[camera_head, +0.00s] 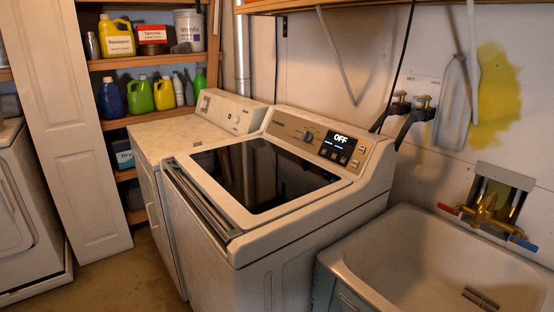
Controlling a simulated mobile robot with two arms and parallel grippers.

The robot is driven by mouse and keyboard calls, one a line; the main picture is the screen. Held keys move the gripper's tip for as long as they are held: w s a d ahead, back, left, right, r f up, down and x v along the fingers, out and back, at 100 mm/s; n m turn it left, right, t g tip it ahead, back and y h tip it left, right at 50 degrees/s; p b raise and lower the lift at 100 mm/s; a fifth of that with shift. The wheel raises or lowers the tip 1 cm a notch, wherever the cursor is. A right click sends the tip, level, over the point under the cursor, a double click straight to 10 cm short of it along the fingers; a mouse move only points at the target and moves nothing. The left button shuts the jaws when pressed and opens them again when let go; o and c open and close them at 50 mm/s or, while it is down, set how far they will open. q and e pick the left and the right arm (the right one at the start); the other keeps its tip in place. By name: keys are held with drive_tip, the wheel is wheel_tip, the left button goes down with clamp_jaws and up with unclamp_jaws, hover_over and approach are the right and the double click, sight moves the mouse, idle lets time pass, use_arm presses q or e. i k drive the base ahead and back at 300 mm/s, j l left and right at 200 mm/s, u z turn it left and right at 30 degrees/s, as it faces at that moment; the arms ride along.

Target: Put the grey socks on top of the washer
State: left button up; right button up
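The washer (262,253) stands in the middle, a light top-loader with a shut dark glass lid (255,172). Its control panel (335,150) at the back has a knob and a display reading "OFF". No socks lie on the part of its top that shows. I cannot make out any grey socks in this view. Neither of my grippers shows.
A utility sink (345,262) with a brass faucet (487,208) stands at the right. A second light machine (150,137) stands behind the washer. Shelves (150,60) hold bottles and jugs. A white panel door (75,120) stands at the left. Some floor (125,272) is bare.

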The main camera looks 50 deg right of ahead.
sight(248, 172)
drive_tip(key=i+j+z, duration=0.15)
drive_tip(key=z, duration=0.25)
drive_tip(key=i+j+z, duration=0.2)
drive_tip(key=z, duration=0.25)
drive_tip(key=i+j+z, duration=0.4)
drive_tip(key=j+z, duration=0.25)
drive_tip(key=z, duration=0.2)
drive_tip(key=i+j+z, duration=0.1)
drive_tip(key=j+z, duration=0.3)
